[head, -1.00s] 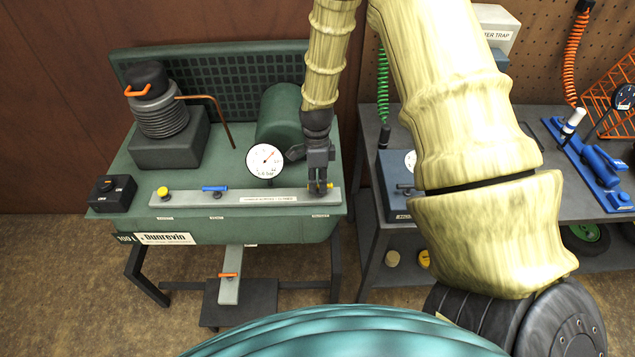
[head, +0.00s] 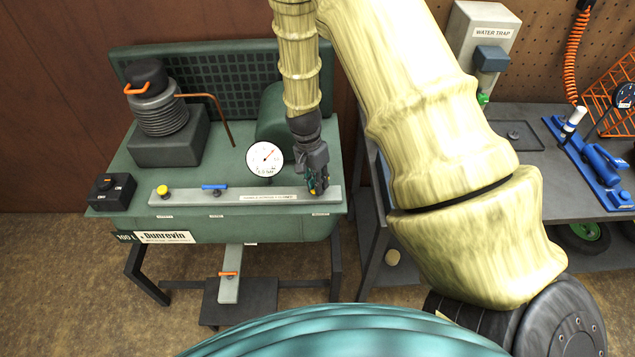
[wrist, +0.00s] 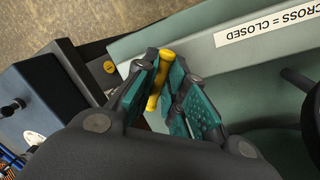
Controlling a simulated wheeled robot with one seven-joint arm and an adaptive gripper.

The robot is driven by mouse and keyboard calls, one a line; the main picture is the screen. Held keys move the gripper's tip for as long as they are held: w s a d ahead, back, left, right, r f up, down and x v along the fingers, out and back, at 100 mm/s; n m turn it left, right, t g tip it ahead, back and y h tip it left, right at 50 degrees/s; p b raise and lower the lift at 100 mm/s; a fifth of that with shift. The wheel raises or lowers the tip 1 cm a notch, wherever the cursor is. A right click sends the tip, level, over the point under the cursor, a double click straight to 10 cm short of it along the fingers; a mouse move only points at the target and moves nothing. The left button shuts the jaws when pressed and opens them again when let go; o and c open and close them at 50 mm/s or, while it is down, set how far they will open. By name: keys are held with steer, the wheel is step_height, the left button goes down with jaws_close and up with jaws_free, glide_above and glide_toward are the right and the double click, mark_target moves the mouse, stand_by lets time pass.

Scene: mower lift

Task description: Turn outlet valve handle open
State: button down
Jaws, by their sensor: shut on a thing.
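The yellow valve handle (wrist: 155,88) is at the right end of the grey manifold bar (head: 235,197) on the green compressor-like unit. My gripper (head: 318,187) is shut on this handle, with one teal-padded finger on each side. In the wrist view my gripper (wrist: 170,88) has the handle between its pads, and the handle lies at a clear angle across the bar's length. Its lower part is partly hidden by the fingers. A strip on the bar (wrist: 268,27) reads "CROSS = CLOSED". The small tags under the handles are too small to read.
A yellow handle (head: 162,191) and a blue handle (head: 214,187) sit further left on the bar. A round gauge (head: 265,158) stands close behind it, left of my gripper. A dark bench (head: 510,137) stands to the right, past a narrow gap.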

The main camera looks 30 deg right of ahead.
steer(key=n, duration=0.4)
steer(key=shift+s+n+h, duration=0.2)
steer(key=shift+n+h, duration=0.1)
steer(key=shift+s+d+n+t+b, duration=0.1)
steer(key=shift+n+t+b, duration=0.3)
steer(key=shift+n, duration=1.1)
steer(key=c, duration=1.5)
jaws_free()
steer(key=shift+r, duration=0.1)
step_height(320, 180, up, 12)
steer(key=w+a, duration=0.1)
steer(key=a, duration=0.1)
steer(key=shift+f, duration=0.2)
steer(key=shift+f, duration=0.1)
